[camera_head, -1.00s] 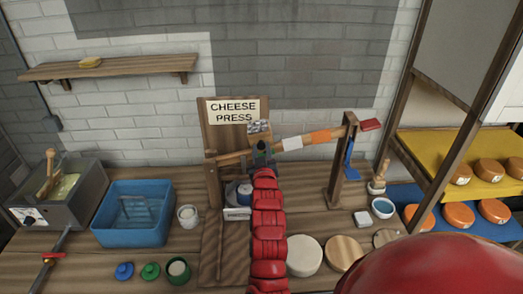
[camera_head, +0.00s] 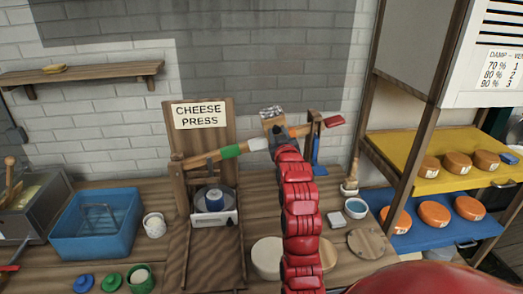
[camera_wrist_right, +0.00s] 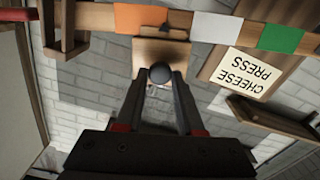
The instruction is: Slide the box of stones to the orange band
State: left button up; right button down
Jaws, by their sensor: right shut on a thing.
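The box of stones (camera_head: 272,112) rides on the wooden lever beam (camera_head: 203,160) of the cheese press, with grey stones showing in its top. My right gripper (camera_head: 277,134) is shut on the dark round knob of the box, which shows in the right wrist view (camera_wrist_right: 160,73). There the box (camera_wrist_right: 160,49) overlaps part of the orange band (camera_wrist_right: 140,18) and the bare wood beside it. The white band (camera_head: 258,144) and green band (camera_head: 230,151) lie left of the box in the head view. My arm hides the orange band there. My left gripper is not in view.
A post (camera_head: 314,140) guides the beam near its red end (camera_head: 335,121). A blue tub (camera_head: 95,225) is left, and shelves with orange cheeses (camera_head: 434,213) are right.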

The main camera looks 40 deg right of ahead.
aim_at(284, 124)
jog(key=d, duration=0.1)
jog(key=s+d, duration=0.1)
jog(key=shift+s+d+r+b, duration=0.3)
jog(key=shift+d+r+b, duration=0.05)
jog(key=shift+r, duration=0.05)
jog(key=c, duration=0.6)
grip_release()
jog(key=shift+a, duration=0.1)
jog(key=shift+o, duration=0.2)
